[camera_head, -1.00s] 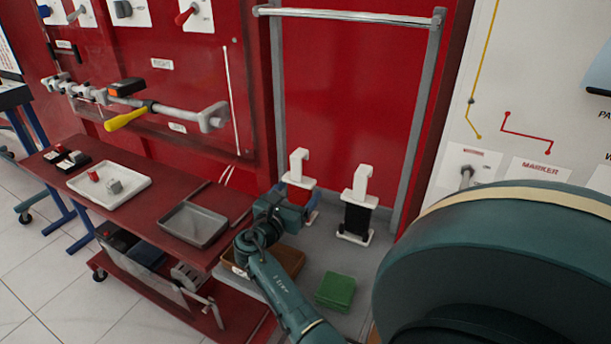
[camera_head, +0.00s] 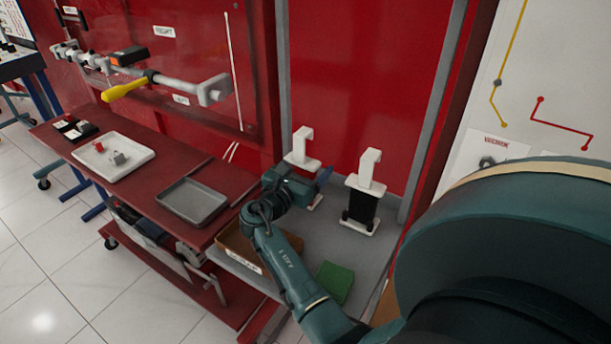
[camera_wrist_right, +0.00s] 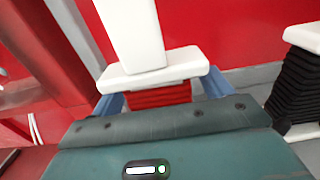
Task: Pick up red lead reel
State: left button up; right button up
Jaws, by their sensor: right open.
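The red lead reel (camera_head: 301,147) stands upright on the grey shelf in the head view, its white hooked top showing above my right gripper (camera_head: 302,182). Its red winding is hidden there behind the gripper, and a bit of its white base shows below. In the right wrist view the red winding of the reel (camera_wrist_right: 158,97) lies between the two blue fingers of my right gripper (camera_wrist_right: 162,94), under the white top plate. The fingers are open, one on each side of the reel. I cannot tell whether they touch it. My left gripper is not in view.
A black lead reel (camera_head: 360,207) stands just right of the red one; it also shows in the wrist view (camera_wrist_right: 290,95). A brown tray (camera_head: 236,246) and a green block (camera_head: 334,282) lie nearer on the shelf. A grey tray (camera_head: 193,203) sits on the red cart.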

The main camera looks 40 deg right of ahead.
jog(key=shift+c, duration=0.4)
jog(key=c, duration=1)
jog(key=shift+c, duration=0.3)
jog(key=shift+r, duration=0.1)
